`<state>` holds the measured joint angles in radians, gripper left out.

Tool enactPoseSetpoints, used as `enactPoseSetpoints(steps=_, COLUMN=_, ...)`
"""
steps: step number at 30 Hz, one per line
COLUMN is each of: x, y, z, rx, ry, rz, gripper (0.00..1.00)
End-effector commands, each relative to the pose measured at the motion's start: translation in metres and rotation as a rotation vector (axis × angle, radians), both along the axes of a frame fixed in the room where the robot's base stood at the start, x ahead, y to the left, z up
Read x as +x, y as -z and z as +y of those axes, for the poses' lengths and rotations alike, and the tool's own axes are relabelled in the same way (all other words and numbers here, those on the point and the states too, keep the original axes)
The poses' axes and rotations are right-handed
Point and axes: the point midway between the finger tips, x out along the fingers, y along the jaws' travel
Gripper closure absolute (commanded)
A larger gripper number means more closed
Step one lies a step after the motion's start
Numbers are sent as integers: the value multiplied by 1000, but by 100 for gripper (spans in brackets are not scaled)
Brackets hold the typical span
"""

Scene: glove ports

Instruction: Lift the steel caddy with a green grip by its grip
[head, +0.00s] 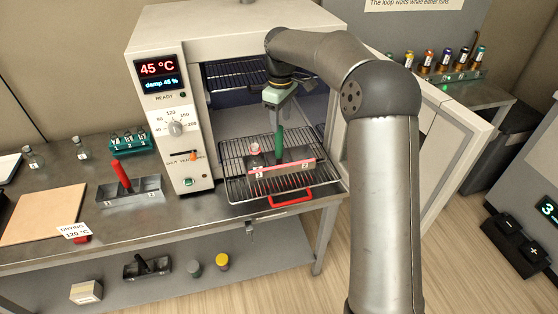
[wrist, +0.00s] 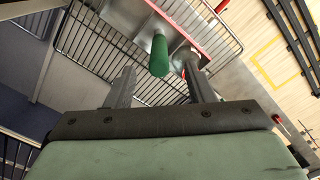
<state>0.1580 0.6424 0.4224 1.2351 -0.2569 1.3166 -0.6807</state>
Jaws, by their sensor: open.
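The steel caddy (head: 290,171) with a green grip (head: 279,140) stands on a pulled-out wire rack in the open oven. Its front edge looks pinkish red. A small red-capped bottle (head: 256,157) sits at its left end. My gripper (head: 280,108) is above the caddy, pointing down at the upright grip. In the wrist view my gripper (wrist: 162,88) is open, with one finger on each side of the picture's middle. The green grip (wrist: 159,56) shows beyond the fingertips, roughly between them and not visibly held.
The wire rack (head: 238,188) has a red handle (head: 291,197) in front. The oven (head: 165,115) walls rise beside and behind it, and its open door (head: 425,160) stands right. Another caddy with a red grip (head: 122,176) stands on the bench at left.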

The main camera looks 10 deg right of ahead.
Motion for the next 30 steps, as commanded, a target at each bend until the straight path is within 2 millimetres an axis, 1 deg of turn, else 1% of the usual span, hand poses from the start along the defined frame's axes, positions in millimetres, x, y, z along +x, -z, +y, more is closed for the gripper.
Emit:
enactPoseSetpoints(steps=1, x=-1, y=8, z=0, rx=0, ry=0, rz=4, gripper=51)
enactPoseSetpoints(steps=3, x=0, y=16, z=0, rx=1, ry=0, rz=2, gripper=51)
enactPoseSetpoints(steps=11, x=2, y=34, z=2, rx=0, ry=0, rz=2, gripper=51)
enactPoseSetpoints(steps=18, x=4, y=69, z=4, rx=0, ry=0, rz=2, gripper=51)
enactPoseSetpoints(steps=22, x=5, y=76, z=4, rx=1, ry=1, rz=-1, gripper=51)
enactPoseSetpoints(steps=27, x=5, y=77, z=4, rx=1, ry=1, rz=-1, gripper=51)
enactPoseSetpoints(steps=28, x=5, y=77, z=4, rx=1, ry=1, rz=-1, gripper=54)
enactPoseSetpoints(steps=29, x=5, y=77, z=4, rx=1, ry=1, rz=-1, gripper=62)
enactPoseSetpoints(steps=30, x=5, y=77, z=4, rx=1, ry=0, rz=-1, gripper=74)
